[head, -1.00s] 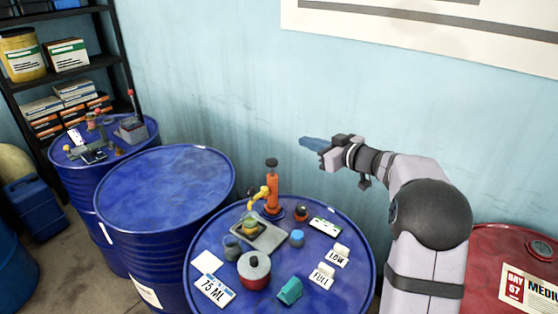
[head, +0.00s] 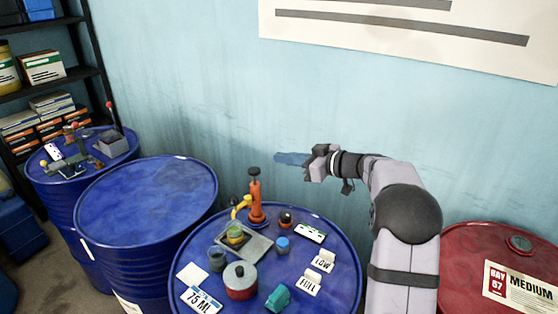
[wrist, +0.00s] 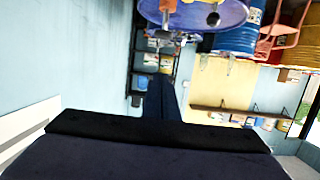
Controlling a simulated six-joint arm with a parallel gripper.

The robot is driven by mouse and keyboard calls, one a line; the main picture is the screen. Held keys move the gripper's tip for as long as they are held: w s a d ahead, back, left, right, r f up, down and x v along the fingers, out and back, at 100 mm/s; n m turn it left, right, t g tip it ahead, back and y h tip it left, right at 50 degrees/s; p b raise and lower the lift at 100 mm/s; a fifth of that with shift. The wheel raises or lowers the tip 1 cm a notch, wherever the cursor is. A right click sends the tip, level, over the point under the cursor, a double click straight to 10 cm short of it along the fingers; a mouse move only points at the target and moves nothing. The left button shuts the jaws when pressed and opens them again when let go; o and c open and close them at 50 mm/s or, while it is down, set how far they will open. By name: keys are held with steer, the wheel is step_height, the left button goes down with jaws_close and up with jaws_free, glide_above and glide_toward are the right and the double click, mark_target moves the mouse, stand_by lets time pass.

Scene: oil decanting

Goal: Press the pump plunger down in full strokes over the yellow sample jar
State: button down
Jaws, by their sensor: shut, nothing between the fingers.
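The orange pump (head: 256,203) stands upright on the blue drum, with its dark plunger knob (head: 254,171) at the top and a yellow spout (head: 240,206) out to the left. My gripper (head: 280,158) is shut and empty, with blue fingers pointing left. In the head view it appears above and to the right of the plunger knob, clear of it.
An empty-topped blue drum (head: 145,200) stands left. A red drum (head: 480,260) stands right.

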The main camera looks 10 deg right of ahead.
steer(key=w+a+f+p, duration=0.4)
steer(key=w+a+f, duration=0.2)
steer(key=shift+p, duration=0.3)
steer(key=shift+a+f, duration=0.1)
steer(key=shift+f, duration=0.05)
step_height(320, 180, down, 4)
steer(key=shift+r+b, duration=0.1)
steer(key=shift+b, duration=0.7)
step_height(320, 180, up, 5)
steer(key=p, duration=0.5)
steer(key=b+v, duration=0.5)
steer(key=v, duration=0.5)
